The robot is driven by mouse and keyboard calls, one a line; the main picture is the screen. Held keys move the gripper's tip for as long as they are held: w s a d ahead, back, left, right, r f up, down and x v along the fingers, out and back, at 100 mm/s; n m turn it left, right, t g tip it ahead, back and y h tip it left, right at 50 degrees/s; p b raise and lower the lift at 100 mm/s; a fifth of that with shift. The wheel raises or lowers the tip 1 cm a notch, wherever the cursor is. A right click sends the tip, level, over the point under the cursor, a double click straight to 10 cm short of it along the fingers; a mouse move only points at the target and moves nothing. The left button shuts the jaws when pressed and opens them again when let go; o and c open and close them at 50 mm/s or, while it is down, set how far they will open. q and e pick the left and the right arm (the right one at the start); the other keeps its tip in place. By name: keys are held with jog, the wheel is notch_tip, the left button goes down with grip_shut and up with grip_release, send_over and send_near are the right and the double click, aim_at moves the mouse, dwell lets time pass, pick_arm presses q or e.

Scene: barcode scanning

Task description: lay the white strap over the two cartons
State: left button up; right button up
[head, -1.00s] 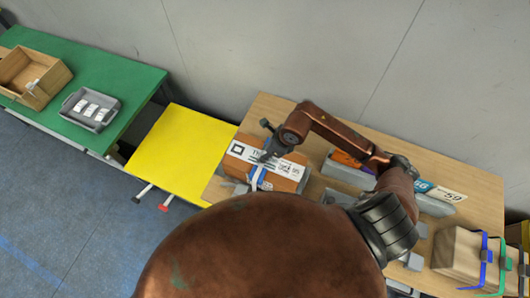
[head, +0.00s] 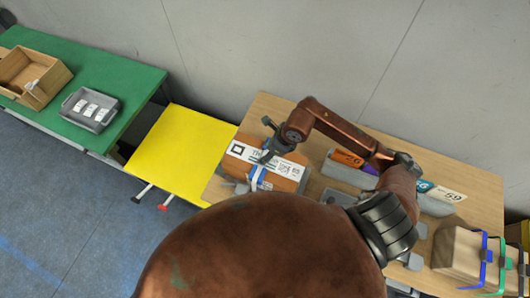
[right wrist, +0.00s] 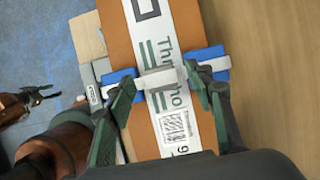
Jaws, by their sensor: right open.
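My right gripper (head: 267,158) is over the orange-brown carton surface (head: 288,184) on the wooden table. The strap lies crosswise over a long printed white band (right wrist: 152,40), between a left blue piece (right wrist: 120,84) and a right blue piece (right wrist: 208,64). Whether the blue pieces are cartons or part of a band I cannot tell. My left gripper (right wrist: 45,95) shows at the left edge of the wrist view, away from the carton.
A tan box (head: 462,250) with a blue strap (head: 485,262) and a green strap stands at the table's right. A yellow surface (head: 180,150) and green table (head: 120,70) are to the left.

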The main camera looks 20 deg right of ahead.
jog(key=v, duration=1)
jog(key=shift+s+r, duration=0.1)
